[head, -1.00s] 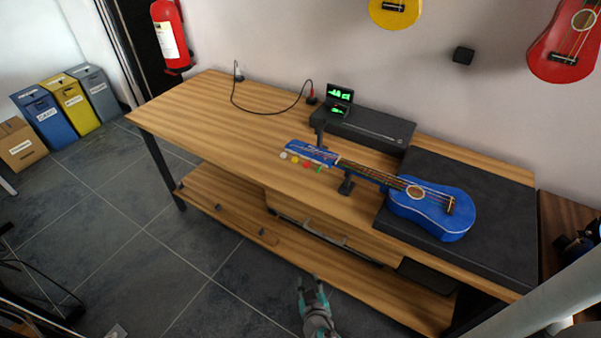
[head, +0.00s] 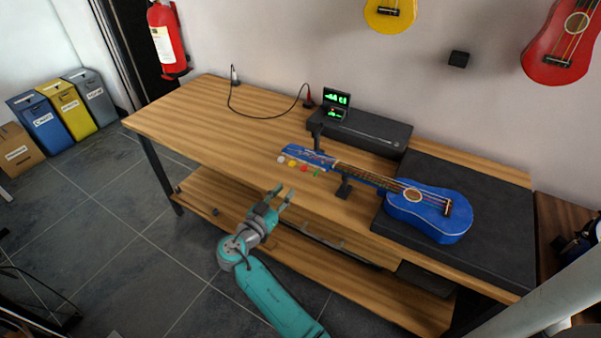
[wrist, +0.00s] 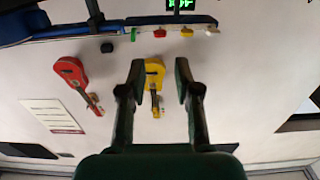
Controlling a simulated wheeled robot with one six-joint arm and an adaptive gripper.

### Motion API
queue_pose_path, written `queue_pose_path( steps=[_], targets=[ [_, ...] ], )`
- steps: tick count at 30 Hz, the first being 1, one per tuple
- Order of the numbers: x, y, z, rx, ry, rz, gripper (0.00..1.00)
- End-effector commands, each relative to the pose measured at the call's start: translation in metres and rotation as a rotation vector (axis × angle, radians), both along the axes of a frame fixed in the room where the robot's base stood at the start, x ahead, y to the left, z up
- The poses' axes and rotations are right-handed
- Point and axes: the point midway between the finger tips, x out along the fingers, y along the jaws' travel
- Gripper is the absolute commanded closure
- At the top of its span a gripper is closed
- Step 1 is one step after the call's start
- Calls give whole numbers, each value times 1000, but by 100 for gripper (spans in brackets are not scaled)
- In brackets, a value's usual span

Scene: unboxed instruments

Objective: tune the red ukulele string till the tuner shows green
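A blue ukulele (head: 428,211) lies on a dark mat on the workbench, its neck pointing left and held by a small stand. Its headstock (head: 308,157) carries white, yellow, red and green tuning pegs; the red peg (head: 304,169) is between the yellow and green ones. The wrist view shows the red peg (wrist: 160,33) near the top. A tuner (head: 336,104) behind the headstock has two screens with green marks, too small to read. My gripper (head: 281,196) is open and empty, at the bench's front edge, apart from the pegs and in front of them.
A black box (head: 370,131) stands behind the headstock, with a cable (head: 262,113) running left. The bench's left part (head: 190,110) is clear. Yellow (head: 389,14) and red (head: 563,40) ukuleles hang on the wall. A lower shelf (head: 350,284) lies below the bench top.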

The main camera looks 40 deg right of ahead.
Motion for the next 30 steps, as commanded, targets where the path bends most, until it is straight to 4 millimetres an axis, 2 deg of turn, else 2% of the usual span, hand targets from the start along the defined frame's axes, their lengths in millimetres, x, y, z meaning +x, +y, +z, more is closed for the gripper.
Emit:
queue_pose_path(
  steps=[12, 18, 30],
  targets=[
    [23, -65, 0, 1, 1, -1, 68],
    [31, -88, 0, 2, 2, 0, 68],
    [35, -96, -1, 1, 3, 3, 68]
  ],
)
